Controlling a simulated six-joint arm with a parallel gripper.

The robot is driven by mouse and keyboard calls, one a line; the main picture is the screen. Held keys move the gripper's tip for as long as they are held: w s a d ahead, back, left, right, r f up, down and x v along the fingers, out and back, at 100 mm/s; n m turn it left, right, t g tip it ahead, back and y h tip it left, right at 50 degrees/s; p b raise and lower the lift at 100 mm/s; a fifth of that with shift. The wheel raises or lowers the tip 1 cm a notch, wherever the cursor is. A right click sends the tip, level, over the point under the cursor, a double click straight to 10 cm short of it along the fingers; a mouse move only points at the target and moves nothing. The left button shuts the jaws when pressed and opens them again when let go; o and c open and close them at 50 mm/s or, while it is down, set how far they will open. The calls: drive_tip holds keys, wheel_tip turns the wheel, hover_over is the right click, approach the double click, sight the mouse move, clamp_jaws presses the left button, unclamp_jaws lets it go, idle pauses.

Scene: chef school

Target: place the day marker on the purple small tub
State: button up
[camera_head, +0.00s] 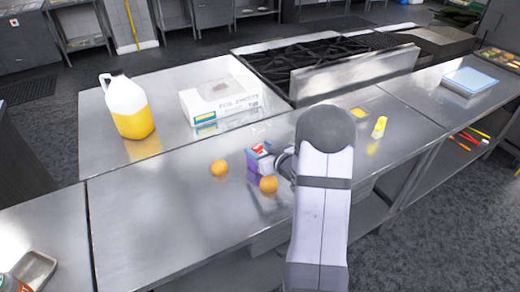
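The purple small tub (264,168) stands on the steel counter, just left of my arm's end. A small red and white patch (260,150) shows at its top; I cannot tell whether this is the day marker or part of the tub. My gripper (281,160) is at the tub's right side, mostly hidden behind my arm. Its fingers are too small and covered to show whether they are open or shut, or touching the tub.
Two orange balls (219,168) (268,184) lie close to the tub. A yellow-capped bottle (379,127) stands to the right. A white box (220,102) and a jug of yellow liquid (127,106) stand behind left. A stove (320,60) is at the back.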

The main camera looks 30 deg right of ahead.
drive_tip(key=shift+r, duration=0.1)
drive_tip(key=shift+r, duration=0.2)
drive_tip(key=shift+s, duration=0.3)
drive_tip(key=b+v, duration=0.1)
drive_tip(key=v, duration=1)
drive_tip(key=shift+s+b, duration=0.15)
drive_tip(key=shift+b, duration=0.2)
drive_tip(key=shift+r, duration=0.15)
drive_tip(key=s+a+f+g, duration=0.2)
drive_tip(key=a, duration=0.1)
drive_tip(key=s+a+f+g+h, duration=0.1)
drive_tip(key=s+a+f+g, duration=0.1)
drive_tip(key=a+g, duration=0.1)
drive_tip(key=s+a+f+m+g+h, duration=0.1)
drive_tip(key=s+a+f+g, duration=0.1)
drive_tip(key=s+a+g, duration=0.1)
drive_tip(key=shift+a+f, duration=0.15)
drive_tip(key=shift+f, duration=0.1)
drive_tip(key=s+a+f+g+y, duration=0.1)
drive_tip(key=s+a+g, duration=0.4)
drive_tip(key=s+a, duration=0.6)
drive_tip(key=shift+s+a+n+g+y, duration=0.3)
drive_tip(key=shift+s+a+n+y, duration=0.1)
drive_tip(key=shift+s, duration=0.65)
